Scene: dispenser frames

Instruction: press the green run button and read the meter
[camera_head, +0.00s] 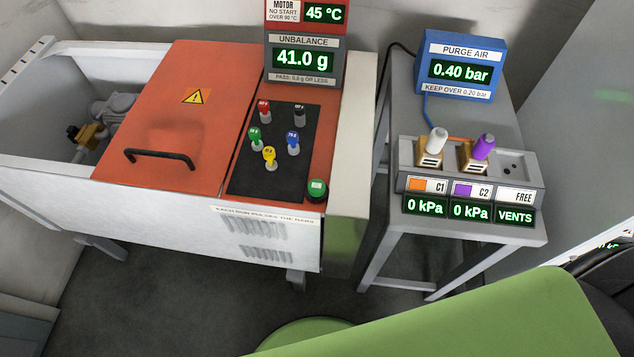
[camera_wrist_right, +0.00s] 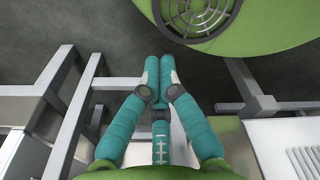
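The green run button (camera_head: 317,189) is a round domed button at the front right corner of the orange machine top. My left gripper is in neither view.
A black panel (camera_head: 239,183) with several coloured knobs lies left of the button. An orange lid (camera_head: 180,75) with a handle is shut. A side table (camera_head: 384,233) holds the blue purge air meter (camera_head: 461,70), reading 0.40 bar, and a connector block (camera_head: 413,183).

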